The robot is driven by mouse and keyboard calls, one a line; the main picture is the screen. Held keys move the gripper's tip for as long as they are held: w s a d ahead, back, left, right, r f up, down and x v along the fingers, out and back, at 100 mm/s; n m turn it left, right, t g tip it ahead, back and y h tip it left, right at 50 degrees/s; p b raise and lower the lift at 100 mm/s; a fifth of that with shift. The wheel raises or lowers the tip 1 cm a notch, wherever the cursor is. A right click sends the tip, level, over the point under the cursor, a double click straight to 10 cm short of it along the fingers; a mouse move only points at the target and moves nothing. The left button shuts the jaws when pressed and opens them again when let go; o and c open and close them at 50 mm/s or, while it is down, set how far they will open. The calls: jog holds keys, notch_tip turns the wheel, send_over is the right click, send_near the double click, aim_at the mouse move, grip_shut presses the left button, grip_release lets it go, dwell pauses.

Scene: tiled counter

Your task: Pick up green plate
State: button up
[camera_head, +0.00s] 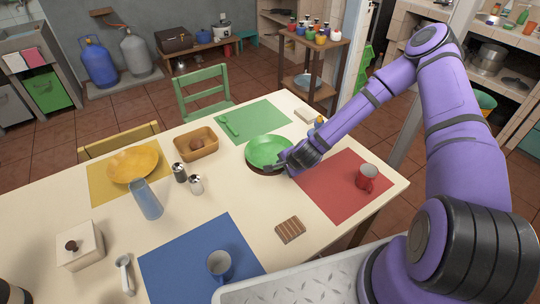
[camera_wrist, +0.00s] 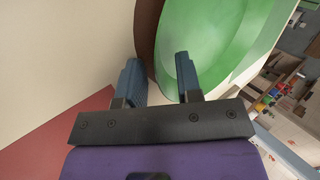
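The green plate (camera_head: 266,149) sits on a dark brown round thing (camera_head: 262,171) near the far middle of the table. In the wrist view, the green plate (camera_wrist: 215,40) fills the upper right, with a brown edge (camera_wrist: 146,28) beside its rim. My gripper (camera_head: 278,168) is at the plate's near right side. In the wrist view, my gripper (camera_wrist: 157,72) has its fingers apart. The right finger is over the plate's inside and the left finger is outside the rim. The near rim is partly hidden by my gripper in the head view.
A brown basket (camera_head: 196,144) and two shakers (camera_head: 188,180) stand left.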

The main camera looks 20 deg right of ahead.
jog(key=shift+c, duration=0.2)
grip_shut()
jog(key=shift+r, duration=0.15)
